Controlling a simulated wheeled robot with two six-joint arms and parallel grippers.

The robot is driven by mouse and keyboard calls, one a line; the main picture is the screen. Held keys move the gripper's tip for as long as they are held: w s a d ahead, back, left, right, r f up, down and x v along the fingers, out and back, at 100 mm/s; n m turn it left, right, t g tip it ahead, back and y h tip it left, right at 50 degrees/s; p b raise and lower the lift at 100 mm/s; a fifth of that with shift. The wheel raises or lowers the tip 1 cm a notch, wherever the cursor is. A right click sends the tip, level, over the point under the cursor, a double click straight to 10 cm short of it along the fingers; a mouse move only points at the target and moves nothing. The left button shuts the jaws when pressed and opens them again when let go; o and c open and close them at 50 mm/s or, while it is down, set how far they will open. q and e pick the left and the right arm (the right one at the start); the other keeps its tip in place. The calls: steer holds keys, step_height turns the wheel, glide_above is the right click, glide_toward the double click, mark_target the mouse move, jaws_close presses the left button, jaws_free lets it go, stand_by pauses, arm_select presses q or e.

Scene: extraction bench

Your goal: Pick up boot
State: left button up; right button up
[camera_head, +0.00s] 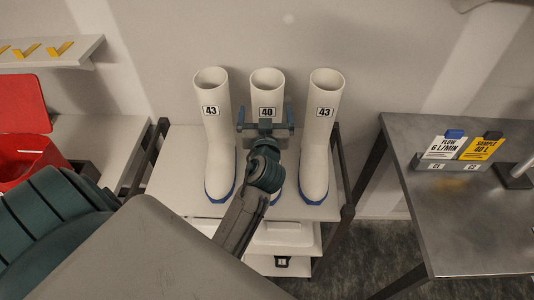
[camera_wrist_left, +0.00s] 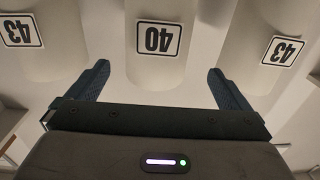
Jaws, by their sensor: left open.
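Three white boots with blue soles stand upright in a row on a shelf in the head view. The left boot (camera_head: 215,130) is labelled 43, the middle boot (camera_head: 267,88) 40 and the right boot (camera_head: 318,140) 43. My left gripper (camera_head: 266,112) is at the middle boot's shaft, its fingers apart on either side, just below the label. My arm hides much of this boot's foot. In the left wrist view the middle boot (camera_wrist_left: 158,65) is centred between the open fingers (camera_wrist_left: 158,85), with the two 43 boots at the sides. Contact cannot be told. My right gripper is not visible.
The boots' rack (camera_head: 175,185) has dark posts and lower shelves. A red bin (camera_head: 25,155) is left. The neighbouring boots leave narrow gaps.

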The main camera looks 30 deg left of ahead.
mark_target(268, 102)
arm_select(q)
steer(key=shift+x, duration=0.8)
steer(key=shift+w+r+p, duration=0.15)
steer(key=shift+w+p, duration=0.15)
steer(key=shift+p, duration=0.2)
steer(key=p+x, duration=0.3)
steer(key=x, duration=0.1)
steer(key=shift+w+a, duration=0.15)
steer(key=shift+w, duration=0.1)
steer(key=shift+s, duration=0.1)
steer(key=c, duration=1.6)
steer(key=shift+c, duration=1.2)
steer(key=shift+r, duration=0.1)
